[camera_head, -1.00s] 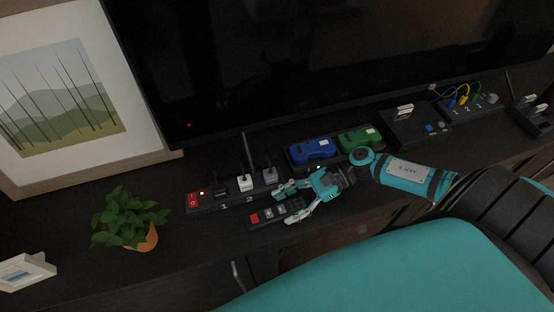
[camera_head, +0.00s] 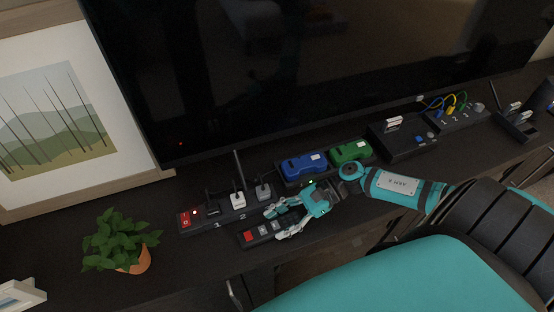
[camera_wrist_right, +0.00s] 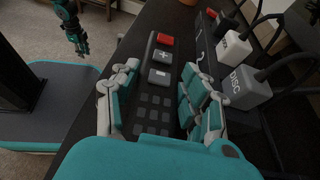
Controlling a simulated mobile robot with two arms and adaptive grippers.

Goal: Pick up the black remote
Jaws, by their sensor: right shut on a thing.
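The black remote (camera_head: 255,238) lies on the dark console in front of the power strip, with a red button and grey plus and minus keys at its left end. My right gripper (camera_head: 284,223) is shut on the remote, with its fingers on both long sides. In the right wrist view the remote (camera_wrist_right: 154,99) runs between the two fingers (camera_wrist_right: 155,95), and its near end is hidden by the gripper. I cannot tell a gap between remote and console. My left gripper (camera_wrist_right: 80,42) hangs away from the console, apart from the remote; its jaw state is unclear.
Right behind the remote is a power strip (camera_head: 225,223) with plugs and cables. Blue (camera_head: 304,163) and green (camera_head: 351,151) controllers sit behind my right gripper. A potted plant (camera_head: 121,241) stands to the left. The television (camera_head: 300,75) is at the back.

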